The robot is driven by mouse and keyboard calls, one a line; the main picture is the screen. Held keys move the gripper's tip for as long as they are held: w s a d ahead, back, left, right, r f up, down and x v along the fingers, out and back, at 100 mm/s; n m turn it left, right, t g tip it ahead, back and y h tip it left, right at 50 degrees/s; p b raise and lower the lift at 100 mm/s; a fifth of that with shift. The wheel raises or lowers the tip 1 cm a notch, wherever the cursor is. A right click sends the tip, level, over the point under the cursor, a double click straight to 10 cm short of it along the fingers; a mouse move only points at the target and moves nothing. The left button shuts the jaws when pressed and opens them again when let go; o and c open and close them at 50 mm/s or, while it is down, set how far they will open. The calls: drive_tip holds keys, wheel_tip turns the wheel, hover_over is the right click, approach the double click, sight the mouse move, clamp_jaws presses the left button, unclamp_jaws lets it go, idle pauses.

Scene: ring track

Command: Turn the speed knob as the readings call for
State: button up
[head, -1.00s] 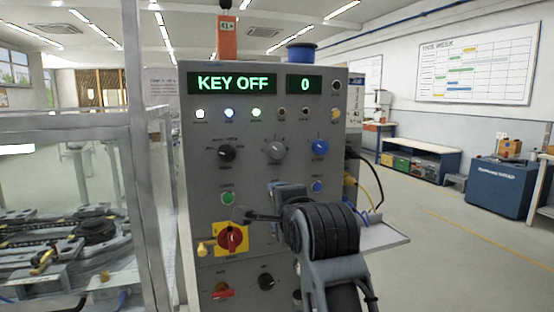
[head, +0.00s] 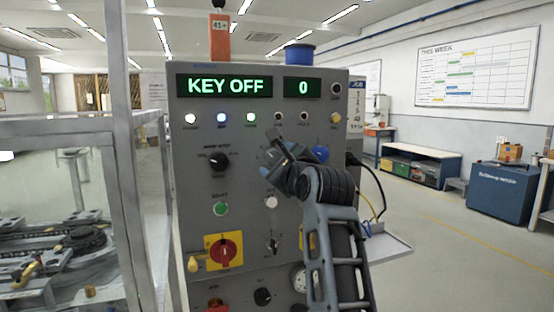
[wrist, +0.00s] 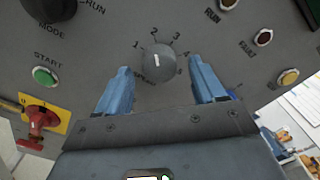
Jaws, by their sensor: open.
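The speed knob (wrist: 158,62) is a round grey dial with a white pointer line, ringed by a scale of numbers, in the wrist view. Its pointer is close to straight up, between 1 and 3, near the 2. My gripper (wrist: 161,82) is open, one blue finger on each lower side of the knob, apart from it. In the head view my gripper (head: 272,165) is at the panel and hides the knob. The display (head: 225,86) reads KEY OFF, and the smaller display (head: 303,87) reads 0.
The grey control panel (head: 190,160) also carries a black mode knob (head: 217,161), a green start button (head: 221,208) and a red-and-yellow switch (head: 223,250). A row of lamps (head: 221,118) sits under the displays. A glass-walled track enclosure (head: 60,200) stands at the left.

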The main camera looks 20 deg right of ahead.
drive_tip(key=shift+w, duration=0.45)
drive_tip(key=shift+c, duration=0.3)
drive_tip(key=c, duration=1)
drive_tip(key=shift+n, duration=0.4)
drive_tip(key=n+p, duration=0.1)
drive_tip(key=n, duration=0.3)
drive_tip(key=shift+n+p, duration=0.5)
drive_tip(key=shift+n, duration=1.6)
